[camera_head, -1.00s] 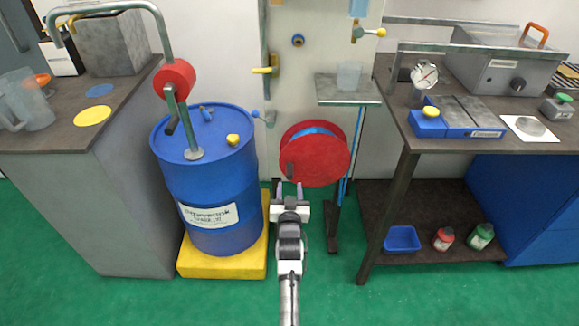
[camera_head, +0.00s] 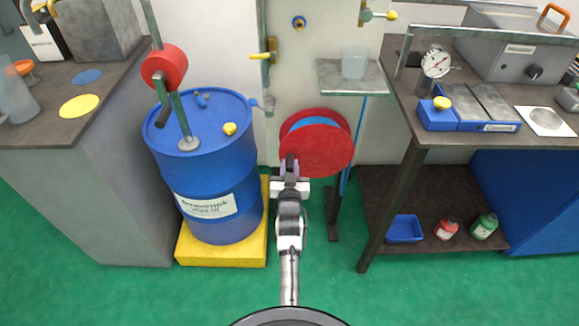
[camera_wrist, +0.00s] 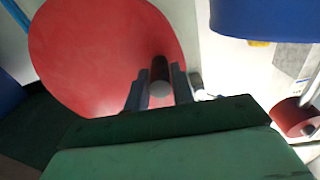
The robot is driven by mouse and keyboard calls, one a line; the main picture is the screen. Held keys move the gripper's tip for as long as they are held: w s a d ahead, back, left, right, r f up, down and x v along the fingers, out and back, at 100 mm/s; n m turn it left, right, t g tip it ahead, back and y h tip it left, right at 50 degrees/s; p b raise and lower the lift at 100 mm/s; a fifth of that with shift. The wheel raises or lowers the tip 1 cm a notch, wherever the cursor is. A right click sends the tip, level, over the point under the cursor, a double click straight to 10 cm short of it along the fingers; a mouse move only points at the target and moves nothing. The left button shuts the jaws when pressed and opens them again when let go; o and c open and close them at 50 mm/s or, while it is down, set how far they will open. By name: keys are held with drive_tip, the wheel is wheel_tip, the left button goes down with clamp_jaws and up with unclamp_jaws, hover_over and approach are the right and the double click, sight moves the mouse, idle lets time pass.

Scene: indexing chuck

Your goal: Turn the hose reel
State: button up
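The hose reel has a red disc (camera_head: 322,150) with blue hose showing behind its upper part, beside a dark post. In the wrist view the red disc (camera_wrist: 100,45) fills the upper left, and a short dark handle (camera_wrist: 160,78) sticks out from its face towards the camera. My gripper (camera_head: 289,166) is at the disc's lower left edge. In the wrist view my gripper's fingers (camera_wrist: 159,88) stand on either side of the handle, close against it, and look shut on it. In the head view the handle is hidden by the fingers.
A blue drum (camera_head: 205,165) with a red-wheeled pump stands on a yellow base (camera_head: 222,252) just left of my gripper. A small shelf (camera_head: 352,78) with a cup is above the reel. A dark workbench (camera_head: 400,190) stands to the right. Green floor lies open in front.

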clamp_jaws()
drive_tip(key=shift+r, duration=0.2)
